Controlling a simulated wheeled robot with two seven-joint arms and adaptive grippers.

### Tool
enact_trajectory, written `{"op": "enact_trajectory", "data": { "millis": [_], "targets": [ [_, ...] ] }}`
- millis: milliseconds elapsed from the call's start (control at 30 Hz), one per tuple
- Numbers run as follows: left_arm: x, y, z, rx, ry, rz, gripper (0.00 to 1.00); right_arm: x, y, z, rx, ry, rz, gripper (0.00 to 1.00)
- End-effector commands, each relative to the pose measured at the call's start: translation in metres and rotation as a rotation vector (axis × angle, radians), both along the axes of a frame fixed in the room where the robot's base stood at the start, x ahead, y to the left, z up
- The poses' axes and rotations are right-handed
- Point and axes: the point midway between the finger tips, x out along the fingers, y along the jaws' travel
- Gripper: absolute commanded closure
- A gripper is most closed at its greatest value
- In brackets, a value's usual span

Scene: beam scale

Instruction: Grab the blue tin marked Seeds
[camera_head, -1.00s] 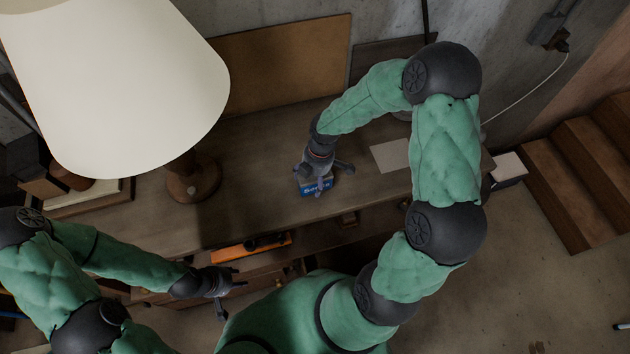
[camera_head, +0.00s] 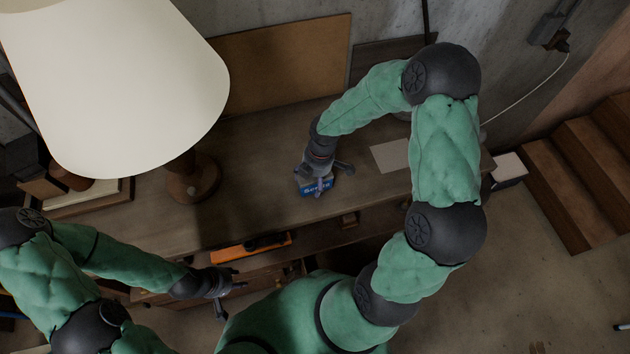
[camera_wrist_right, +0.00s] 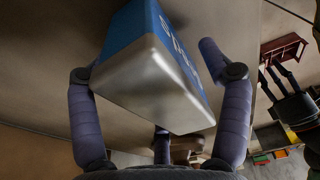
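The blue tin (camera_head: 318,188) with white lettering stands on the workbench near its front edge. The lettering is too small to read surely. In the right wrist view the tin (camera_wrist_right: 160,75) shows a bare metal end and a blue side with part of the lettering. My right gripper (camera_head: 322,178) is over the tin from behind and above. In the right wrist view its fingers (camera_wrist_right: 157,85) are spread on both sides of the tin, and a firm grip does not show. My left gripper (camera_head: 231,298) is open and empty in front of the bench, at lower left.
A large white lamp (camera_head: 115,85) stands on the left of the workbench (camera_head: 255,195). An orange-and-black tool (camera_head: 250,247) lies below the bench's front edge. A pale sheet (camera_head: 390,156) lies right of the tin. Wooden steps (camera_head: 575,180) are at the right.

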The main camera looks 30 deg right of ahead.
Motion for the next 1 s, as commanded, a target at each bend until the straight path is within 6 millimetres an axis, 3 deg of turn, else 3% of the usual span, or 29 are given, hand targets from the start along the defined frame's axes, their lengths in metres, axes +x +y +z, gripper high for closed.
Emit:
{"op": "enact_trajectory", "data": {
  "millis": [33, 167, 200, 667, 933, 1000],
  "targets": [
    [0.0, 0.0, 0.0, 0.0, 0.0, 0.0, 0.6, 0.0, 0.0, 0.0, 0.0, 0.0, 0.0, 0.44],
    [0.0, 0.0, 0.0, 0.0, 0.0, 0.0, 0.6, 0.0, 0.0, 0.0, 0.0, 0.0, 0.0, 0.8],
    [0.0, 0.0, 0.0, 0.0, 0.0, 0.0, 0.6, 0.0, 0.0, 0.0, 0.0, 0.0, 0.0, 0.85],
    [0.0, 0.0, 0.003, 0.0, 0.0, 0.0, 0.6, 0.0, 0.0, 0.004, 0.0, 0.001, 0.0, 0.85],
    [0.0, 0.0, 0.006, 0.0, 0.0, 0.0, 0.6, 0.002, -0.001, 0.039, -0.002, -0.006, -0.001, 0.85],
    [0.0, 0.0, 0.006, 0.0, 0.0, 0.0, 0.6, -0.009, 0.002, 0.049, -0.002, -0.004, 0.0, 0.85]
  ]
}}
